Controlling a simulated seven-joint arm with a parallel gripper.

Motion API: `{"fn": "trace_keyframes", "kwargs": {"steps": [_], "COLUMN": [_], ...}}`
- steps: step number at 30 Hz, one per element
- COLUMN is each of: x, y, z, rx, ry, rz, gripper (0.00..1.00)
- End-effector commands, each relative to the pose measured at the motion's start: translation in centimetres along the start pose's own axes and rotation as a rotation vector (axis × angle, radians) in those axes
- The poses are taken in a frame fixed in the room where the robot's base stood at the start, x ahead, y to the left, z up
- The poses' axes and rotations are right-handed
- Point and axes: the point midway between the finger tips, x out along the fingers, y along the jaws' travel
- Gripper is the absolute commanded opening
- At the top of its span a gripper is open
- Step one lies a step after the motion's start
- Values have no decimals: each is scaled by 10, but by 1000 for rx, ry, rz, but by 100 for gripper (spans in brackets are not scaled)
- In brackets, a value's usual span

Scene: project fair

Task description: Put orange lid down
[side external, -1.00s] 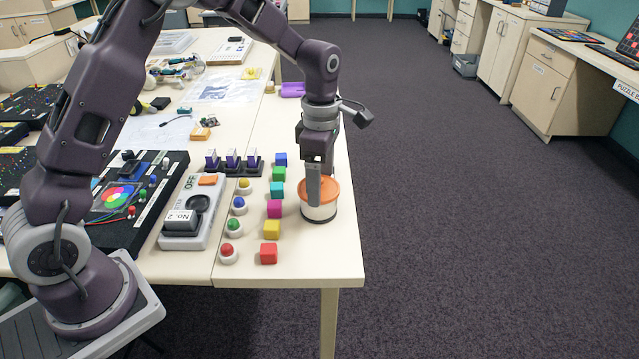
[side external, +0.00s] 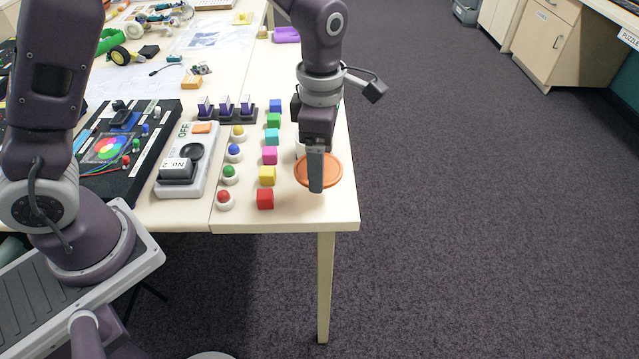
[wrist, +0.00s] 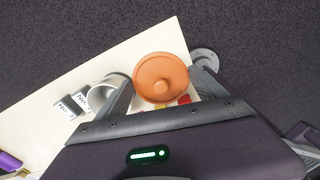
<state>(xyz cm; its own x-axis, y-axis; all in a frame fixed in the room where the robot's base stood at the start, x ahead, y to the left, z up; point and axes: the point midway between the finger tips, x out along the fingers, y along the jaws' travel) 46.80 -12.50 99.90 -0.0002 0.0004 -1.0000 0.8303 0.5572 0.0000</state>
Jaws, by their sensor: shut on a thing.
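The round orange lid (side external: 330,172) is off its container and over the front right part of the table, in the side view. My gripper (side external: 316,186) is shut on it; the near finger hides part of the lid. In the wrist view the lid (wrist: 160,65) lies between the fingers, its round knob facing the camera. The open container (wrist: 108,90) stands beside it in the wrist view; in the side view my gripper mostly hides it. I cannot tell whether the lid touches the table.
A row of coloured cubes (side external: 267,175) and a row of coloured buttons (side external: 230,173) stand left of the lid. A grey switch box (side external: 190,160) lies farther left. The table's front and right edges are close to the lid.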

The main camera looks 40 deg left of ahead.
Motion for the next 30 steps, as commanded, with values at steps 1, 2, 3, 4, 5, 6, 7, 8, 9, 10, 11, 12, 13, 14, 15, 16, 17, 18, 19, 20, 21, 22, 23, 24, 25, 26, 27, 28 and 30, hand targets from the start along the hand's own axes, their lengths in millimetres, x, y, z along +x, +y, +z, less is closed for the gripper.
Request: {"fn": "trace_keyframes", "kwargs": {"steps": [1,2,3,4,5,6,7,8,9,10,11,12,13,14,15,16,17,18,19,20,21,22,23,24,25,26,27,28,30], "x": [12,16,22,27,33,42,48,53,59,62,64,64,64,64,64,64,64,64,65,66,66,66,66,66,66,66,66,66,66], "y": [0,0,0,0,0,0,0,0,0,0,1,1,1,1,1,1,1,1,1,1,1,1,1,1,1,1,1,1,1], "z": [-1,-1,-1,0,0,-1,-1,-1,0,0,0,0,0,0,0,0,0,0,0,0,0,0,0,0,0,0,0,0,0], "rx": [-1,-2,-1,0,0,0,0,1,1,0,0,0,0,0,1,1,1,1,1,1,1,1,2,2,1,1,1,1,1], "ry": [3,2,2,1,2,3,3,3,1,1,0,-1,-1,-1,-1,-1,-1,-1,-1,-1,-1,-1,-1,-1,-1,-1,-1,-1,-1], "rz": [-4,-3,-3,-2,-3,-5,-3,-4,-2,-2,-1,0,0,1,1,1,0,0,0,0,0,0,0,0,0,0,0,0,0], "gripper": [43,43,43,43,43,43,43,43,43,43,43,43,43,43,43,43,43,43,43,43,81,87,88,88,88,88,88,88,88]}}
